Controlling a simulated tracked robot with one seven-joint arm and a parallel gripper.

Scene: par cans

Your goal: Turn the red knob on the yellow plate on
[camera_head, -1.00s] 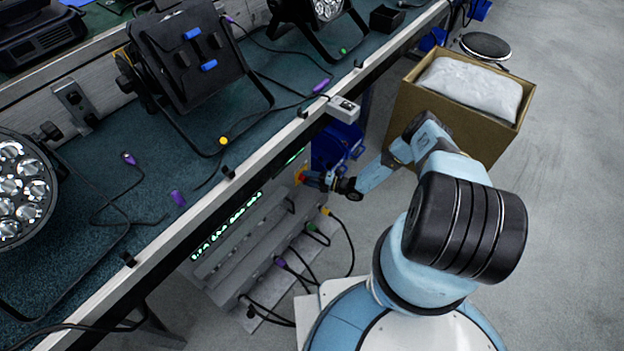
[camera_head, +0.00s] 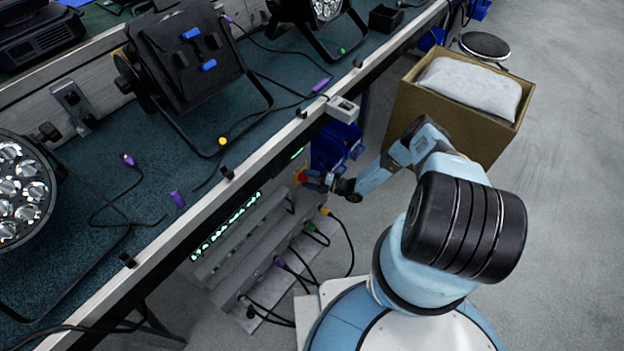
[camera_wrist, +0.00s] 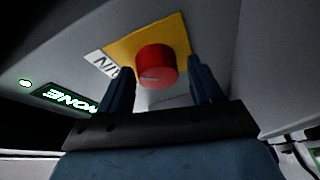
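The red knob (camera_wrist: 156,67) sits on the yellow plate (camera_wrist: 122,46) in the wrist view, on the face of a grey box. My gripper (camera_wrist: 160,88) is open, with one dark blue finger on each side of the knob's lower part. The fingers look apart from the knob; how far their tips reach along it I cannot tell.
A grey power unit (camera_head: 250,245) with plugged cables stands below the bench. Blue bins (camera_head: 335,147) are just behind my gripper. A cardboard box (camera_head: 455,125) with a white bag (camera_head: 472,87) stands at the right. The bench edge (camera_head: 215,195) overhangs on the left.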

